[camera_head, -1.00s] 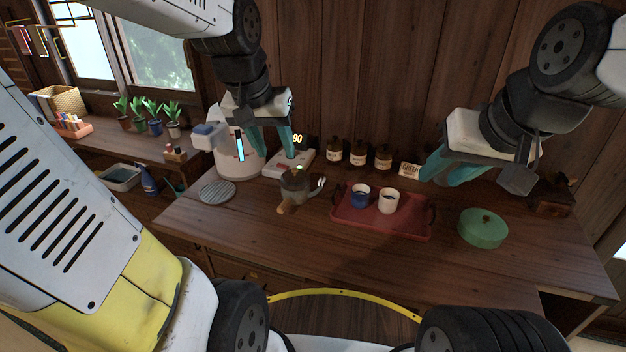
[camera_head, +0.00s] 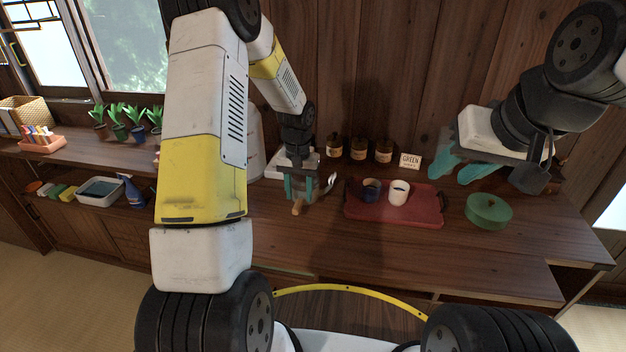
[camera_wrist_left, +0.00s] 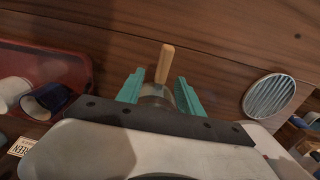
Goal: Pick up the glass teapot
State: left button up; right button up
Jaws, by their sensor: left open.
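The glass teapot (camera_head: 320,187) stands on the wooden counter left of the red tray, its wooden handle (camera_head: 298,208) toward me and its spout to the right. My left gripper (camera_head: 301,189) is over it, open, with teal fingers down around the teapot and hiding much of it. In the left wrist view the teapot (camera_wrist_left: 156,91) lies between the two open fingertips, its handle (camera_wrist_left: 165,63) sticking out past them. I cannot tell whether the fingers touch it. My right gripper (camera_head: 464,169) hangs above the counter at the right, apart from the teapot; its opening is unclear.
The red tray (camera_head: 428,216) holds a blue cup (camera_head: 371,190) and a white cup (camera_head: 399,192). Several brown jars (camera_head: 358,150) line the wall. A round trivet (camera_wrist_left: 269,96) lies beside the teapot. The front counter is clear.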

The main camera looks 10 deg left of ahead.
aim_at(299, 200)
pick_arm(q)
jog(key=f, duration=0.5)
jog(key=shift+w+a+f, duration=0.1)
jog(key=shift+w+f, duration=0.05)
jog(key=shift+w, duration=0.1)
jog(key=shift+c, duration=0.2)
grip_shut()
dwell(1.0)
